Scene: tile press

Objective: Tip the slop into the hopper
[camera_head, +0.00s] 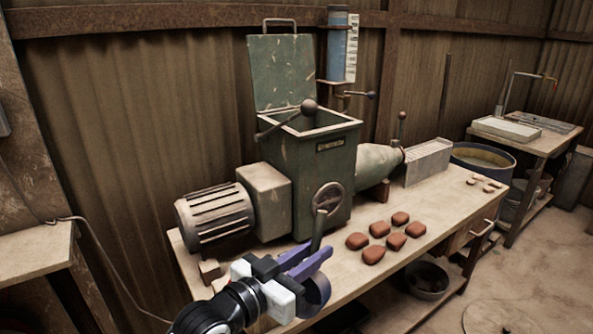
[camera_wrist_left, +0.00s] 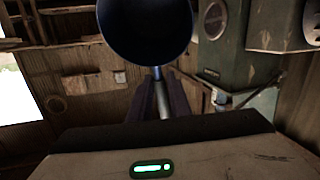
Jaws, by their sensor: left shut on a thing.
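The green hopper (camera_head: 338,139) stands on the bench with its lid (camera_head: 283,75) raised and its square mouth open. My left gripper (camera_head: 306,262) is in front of and below it, at the bench's front edge. It is shut on the thin handle of a dark blue round scoop (camera_head: 317,291). In the left wrist view the scoop (camera_wrist_left: 146,28) shows beyond the fingers (camera_wrist_left: 160,92), its bowl large and dark. Whether slop is in the scoop cannot be seen. The hopper's inside is mostly hidden. My right gripper is not in view.
A motor (camera_head: 216,215) and a nozzle (camera_head: 379,160) flank the hopper. Several red clay lumps (camera_head: 379,229) lie on the bench (camera_head: 440,205). A short dark lever (camera_head: 318,231) stands near my left gripper. A drum (camera_head: 482,160) stands beyond the bench's right end.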

